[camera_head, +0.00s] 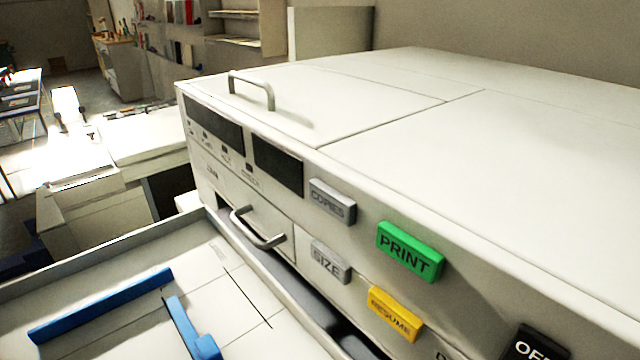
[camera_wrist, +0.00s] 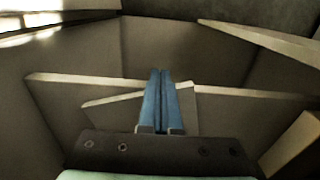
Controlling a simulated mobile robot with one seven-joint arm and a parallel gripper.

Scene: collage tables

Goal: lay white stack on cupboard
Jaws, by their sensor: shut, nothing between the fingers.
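In the wrist view my gripper (camera_wrist: 160,74) is shut, its two blue fingers pressed together with nothing between them. A pale, thin, flat piece (camera_wrist: 112,102) shows on both sides of the fingers; I cannot tell whether it is the white stack or whether the fingers touch it. My gripper is not seen in the head view. In the head view a pale, thick slab (camera_head: 140,140) lies at the left beyond the machine; I cannot tell whether it is the stack. No cupboard can be made out for certain.
A large white copier (camera_head: 400,90) with PRINT, COPIES, SIZE and RESUME buttons fills the right of the head view. Its tray (camera_head: 110,260) with blue guides juts out at lower left. Shelves (camera_head: 240,25) stand behind. In the wrist view, dim boards (camera_wrist: 60,82) surround the fingers.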

